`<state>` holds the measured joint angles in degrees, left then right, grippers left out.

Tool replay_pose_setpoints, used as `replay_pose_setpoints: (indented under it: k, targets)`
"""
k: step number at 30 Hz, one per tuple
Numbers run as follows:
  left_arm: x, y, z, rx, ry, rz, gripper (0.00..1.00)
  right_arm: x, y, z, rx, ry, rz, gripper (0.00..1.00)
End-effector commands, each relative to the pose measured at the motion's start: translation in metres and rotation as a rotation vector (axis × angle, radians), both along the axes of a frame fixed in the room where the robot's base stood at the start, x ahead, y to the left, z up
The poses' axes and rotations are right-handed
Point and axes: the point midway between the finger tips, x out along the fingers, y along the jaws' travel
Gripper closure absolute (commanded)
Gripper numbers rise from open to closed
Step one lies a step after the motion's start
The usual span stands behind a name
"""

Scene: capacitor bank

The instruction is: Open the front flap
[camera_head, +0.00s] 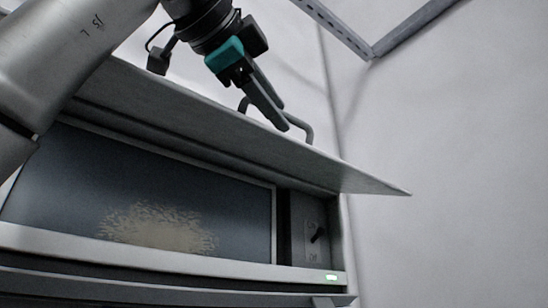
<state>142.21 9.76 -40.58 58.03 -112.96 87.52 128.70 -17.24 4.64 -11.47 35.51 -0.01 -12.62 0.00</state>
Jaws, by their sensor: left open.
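The front flap (215,125) is a grey panel hinged along the top of the cabinet front. It stands raised and sticks outward, uncovering the cabinet face below. A dark bar handle (309,132) shows on the flap's upper side. My left gripper (284,118) is above the flap at the handle, fingers pointing down to the right. It is open; whether a finger touches the handle I cannot tell. My right gripper is not in view.
Under the flap is a dark window (150,205) with a tan patch. To its right is a panel with a small black switch (318,235). Bare wall and free room lie to the right.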

Motion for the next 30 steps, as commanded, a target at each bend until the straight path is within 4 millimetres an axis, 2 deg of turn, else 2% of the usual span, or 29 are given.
replay_pose_setpoints:
  k: [5,10,18,24,30]
  targets:
    - [-0.026,0.016,0.002,-0.004,-0.006,0.0,0.55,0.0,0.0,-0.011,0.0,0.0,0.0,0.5]
    - [-0.063,0.038,0.006,-0.004,-0.006,0.0,0.55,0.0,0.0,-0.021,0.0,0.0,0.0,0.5]
    - [-0.109,0.066,0.011,-0.003,-0.003,0.001,0.55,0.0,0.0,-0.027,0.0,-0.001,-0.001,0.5]
    - [-0.124,0.075,0.013,-0.001,-0.002,0.001,0.55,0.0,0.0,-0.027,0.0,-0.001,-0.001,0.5]
    - [-0.126,0.077,0.014,0.0,-0.001,0.0,0.55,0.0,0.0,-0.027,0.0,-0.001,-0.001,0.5]
